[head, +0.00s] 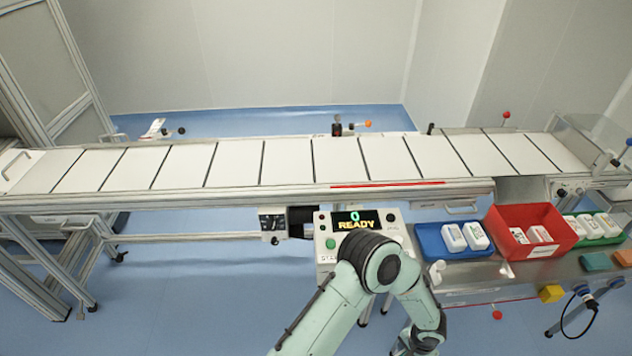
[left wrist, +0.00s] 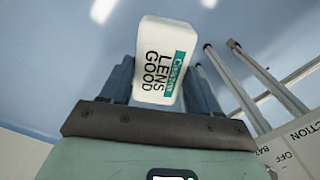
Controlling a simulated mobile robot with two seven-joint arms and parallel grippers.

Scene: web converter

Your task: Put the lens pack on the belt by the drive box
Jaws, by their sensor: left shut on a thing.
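In the left wrist view a white lens pack (left wrist: 165,62) with "LENS GOOD" lettering and a teal stripe sits between the fingers of my left gripper (left wrist: 162,85), which is shut on it. In the head view my left arm bends in front of the control box, and its gripper and the held pack are not visible there. The white belt (head: 287,162) with dark cross lines runs across the head view. A dark motor-like unit with a grey box (head: 272,222), perhaps the drive box, hangs under the belt's front edge. My right gripper is in neither view.
The control box (head: 328,217) reads "0 READY". On the right bench are a blue tray (head: 430,240) with two white packs, a red bin (head: 540,247) with packs and a green tray (head: 614,238) with several. The belt top looks bare. A red strip (head: 388,184) marks its front edge.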

